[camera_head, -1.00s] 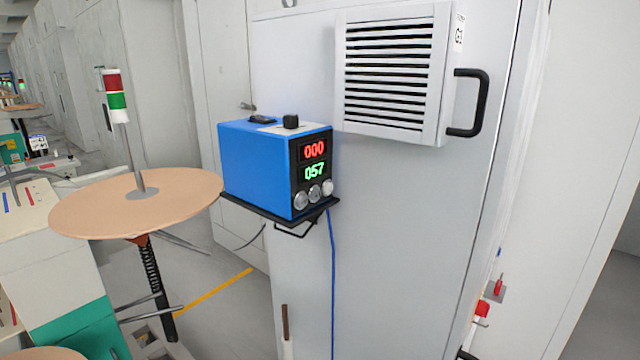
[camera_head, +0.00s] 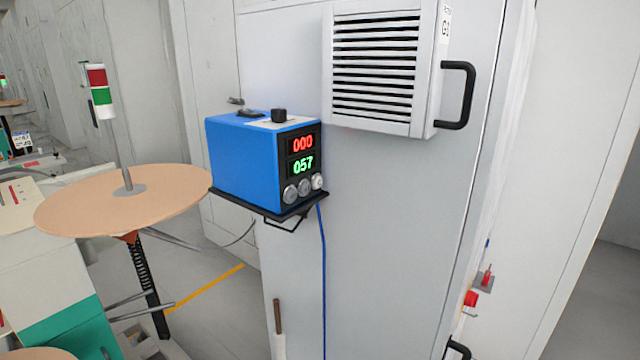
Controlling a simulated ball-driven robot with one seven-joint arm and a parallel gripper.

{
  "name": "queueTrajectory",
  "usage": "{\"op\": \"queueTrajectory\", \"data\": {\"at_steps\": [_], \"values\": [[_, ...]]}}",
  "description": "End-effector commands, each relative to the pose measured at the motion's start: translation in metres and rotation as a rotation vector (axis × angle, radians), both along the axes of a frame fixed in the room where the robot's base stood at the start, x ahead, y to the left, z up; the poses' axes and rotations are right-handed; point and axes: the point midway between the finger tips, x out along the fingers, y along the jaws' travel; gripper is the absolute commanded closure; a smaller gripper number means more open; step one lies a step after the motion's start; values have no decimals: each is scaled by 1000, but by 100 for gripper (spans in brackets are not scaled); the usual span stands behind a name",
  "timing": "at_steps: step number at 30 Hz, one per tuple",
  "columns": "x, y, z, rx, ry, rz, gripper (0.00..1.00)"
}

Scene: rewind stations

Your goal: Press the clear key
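A blue counter box (camera_head: 240,158) sits on a small black shelf (camera_head: 268,212) fixed to a light grey cabinet. Its black front panel has a red display (camera_head: 302,143) reading 000 and a green display (camera_head: 303,164) reading 057. Below the displays are three round silver keys (camera_head: 304,187) in a row; I cannot read any labels on them. On top of the box are a black knob (camera_head: 279,115) and a flat black part (camera_head: 250,113). My gripper is not in view.
The grey cabinet (camera_head: 385,210) has a louvred vent box (camera_head: 375,70) and a black handle (camera_head: 457,95) to the right of the counter. A tan disc (camera_head: 165,190) and a red, green and white signal light (camera_head: 101,90) stand at left. A blue cable (camera_head: 323,270) hangs below the shelf.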

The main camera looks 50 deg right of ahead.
Motion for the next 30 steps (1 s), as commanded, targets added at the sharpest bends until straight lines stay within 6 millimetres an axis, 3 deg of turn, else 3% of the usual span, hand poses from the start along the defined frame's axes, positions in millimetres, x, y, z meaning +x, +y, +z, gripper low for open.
{"op": "queueTrajectory", "data": {"at_steps": [3,30], "values": [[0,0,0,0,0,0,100],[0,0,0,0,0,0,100]]}}
